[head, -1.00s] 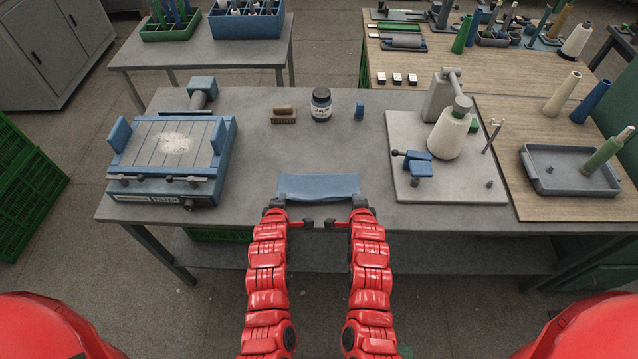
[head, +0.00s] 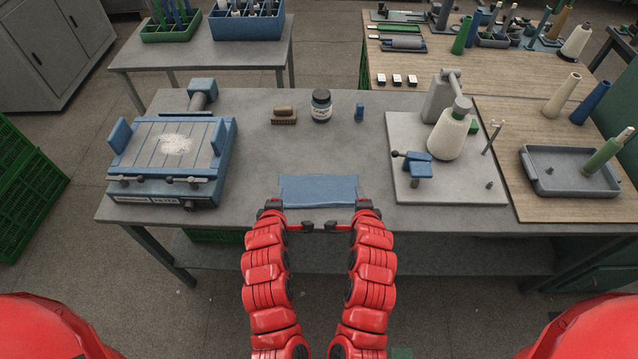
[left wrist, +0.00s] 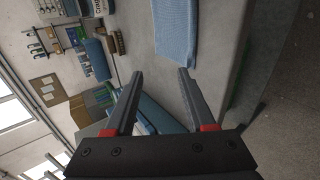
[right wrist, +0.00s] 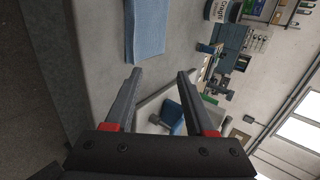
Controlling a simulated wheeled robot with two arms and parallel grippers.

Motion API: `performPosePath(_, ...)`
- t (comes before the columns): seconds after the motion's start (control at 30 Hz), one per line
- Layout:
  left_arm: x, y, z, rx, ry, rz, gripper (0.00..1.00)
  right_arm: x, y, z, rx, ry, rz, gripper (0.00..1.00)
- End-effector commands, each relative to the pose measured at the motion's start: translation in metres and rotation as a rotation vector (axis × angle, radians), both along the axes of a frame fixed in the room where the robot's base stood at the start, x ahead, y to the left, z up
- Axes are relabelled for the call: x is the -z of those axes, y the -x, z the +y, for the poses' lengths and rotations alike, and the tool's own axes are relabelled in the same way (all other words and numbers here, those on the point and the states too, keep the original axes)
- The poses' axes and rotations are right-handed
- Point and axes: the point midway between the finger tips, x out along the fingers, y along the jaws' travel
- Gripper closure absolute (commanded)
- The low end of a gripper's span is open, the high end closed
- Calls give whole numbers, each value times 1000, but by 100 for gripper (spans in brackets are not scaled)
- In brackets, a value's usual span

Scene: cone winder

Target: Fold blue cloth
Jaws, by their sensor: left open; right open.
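The blue cloth (head: 318,190) lies on the grey table near its front edge, as a wide, short, flat strip. It also shows in the left wrist view (left wrist: 176,32) and the right wrist view (right wrist: 147,30). My left gripper (head: 290,218) is at the cloth's near left corner, open and empty. In the left wrist view its fingers (left wrist: 160,88) are apart with nothing between them. My right gripper (head: 345,218) is at the cloth's near right corner, open and empty. In the right wrist view its fingers (right wrist: 158,85) are apart, beyond the cloth's edge.
A blue slatted fixture (head: 172,150) stands on the left. A brush (head: 284,116), a dark jar (head: 321,105) and a small blue piece (head: 359,112) stand behind the cloth. A winder base plate (head: 405,185) is on the right. The table between is clear.

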Motion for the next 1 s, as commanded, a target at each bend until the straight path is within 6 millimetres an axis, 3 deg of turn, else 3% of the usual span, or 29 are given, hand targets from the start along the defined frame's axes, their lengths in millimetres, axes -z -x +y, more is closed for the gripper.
performPosePath(0.23,-26,21,0,1,-2,0,45,-25,22,0,-1,0,2,45)
performPosePath(0.77,-28,22,1,0,-1,-1,45,-27,23,-1,0,1,0,45)
performPosePath(0.87,-31,18,2,9,-30,-32,45,-31,18,-2,-9,31,-33,45)
performPosePath(1.0,-56,-3,9,52,-190,-211,45,-55,-2,-9,-51,191,-211,45)
